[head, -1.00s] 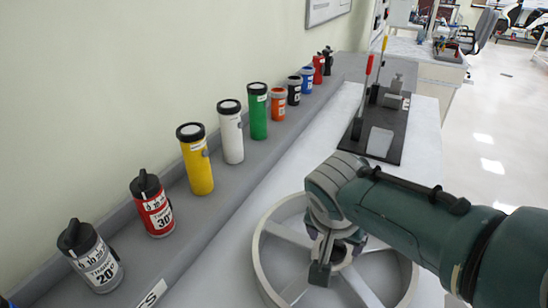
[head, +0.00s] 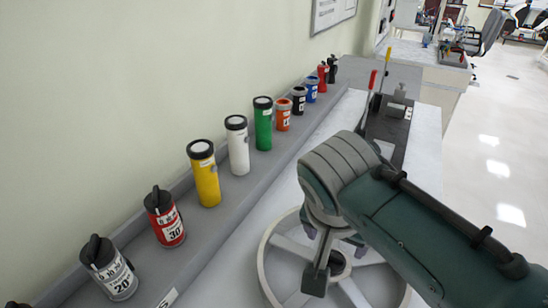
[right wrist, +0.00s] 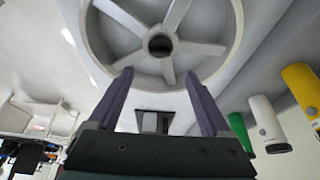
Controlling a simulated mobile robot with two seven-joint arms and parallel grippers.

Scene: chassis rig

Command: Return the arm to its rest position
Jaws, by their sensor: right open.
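My right arm comes in from the right in the head view, with its dark green forearm over the bench. My right gripper (head: 337,241) is mostly hidden behind its own wrist there. In the right wrist view my right gripper (right wrist: 160,102) shows two purple fingers wide apart with nothing between them. A pale spoked wheel (head: 266,262) lies on the bench below the gripper, and it also shows ahead of the fingers in the right wrist view (right wrist: 237,25). I cannot tell the exact gap between fingers and wheel. My left gripper is not in view.
A grey shelf (head: 215,237) along the wall holds several cylinders, among them a yellow one (head: 206,183), a white one (head: 238,152) and a green one (head: 263,128). A black fixture plate (head: 391,130) with upright levers lies beyond my arm. Open floor is at right.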

